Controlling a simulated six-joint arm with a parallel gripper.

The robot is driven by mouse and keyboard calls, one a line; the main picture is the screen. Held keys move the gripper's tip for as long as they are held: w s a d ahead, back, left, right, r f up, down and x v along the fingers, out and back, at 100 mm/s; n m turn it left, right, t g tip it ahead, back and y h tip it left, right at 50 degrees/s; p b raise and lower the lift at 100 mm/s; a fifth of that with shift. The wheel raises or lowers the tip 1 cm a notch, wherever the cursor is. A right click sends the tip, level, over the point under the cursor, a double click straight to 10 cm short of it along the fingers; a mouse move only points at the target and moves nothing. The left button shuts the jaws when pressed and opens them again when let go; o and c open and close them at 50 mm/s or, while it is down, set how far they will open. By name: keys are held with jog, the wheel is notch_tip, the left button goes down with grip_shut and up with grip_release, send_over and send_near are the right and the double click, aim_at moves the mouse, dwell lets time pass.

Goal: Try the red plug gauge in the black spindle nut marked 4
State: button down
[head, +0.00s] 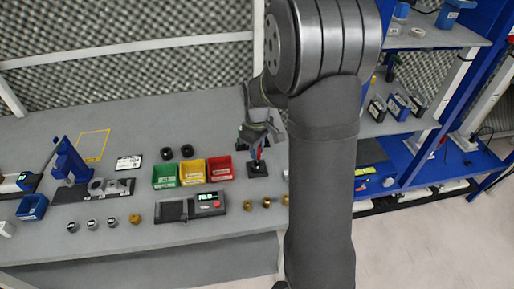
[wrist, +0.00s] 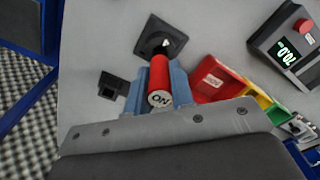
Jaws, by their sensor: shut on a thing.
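The red plug gauge (wrist: 161,76) stands between the blue-grey fingers of my gripper (wrist: 159,80), which is shut on it. Its pale end face with dark letters faces the wrist camera. Its far end points at a black square base (wrist: 152,47) with a white mark; I cannot tell whether it is in the base or just above. In the head view my gripper (head: 257,147) holds the red gauge (head: 259,152) over that black base (head: 257,169). Two black ring-like nuts (head: 166,153) (head: 187,151) lie behind the bins; no number 4 is readable.
Green (head: 165,175), yellow (head: 192,171) and red (head: 220,168) bins stand left of the gripper. A small black block (wrist: 112,86) is beside the base.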

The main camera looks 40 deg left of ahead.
jog(key=shift+f, duration=1.2)
dwell(0.4)
jog(key=shift+r, duration=0.1)
jog(key=shift+r, duration=3.2)
jog(key=shift+w, duration=0.1)
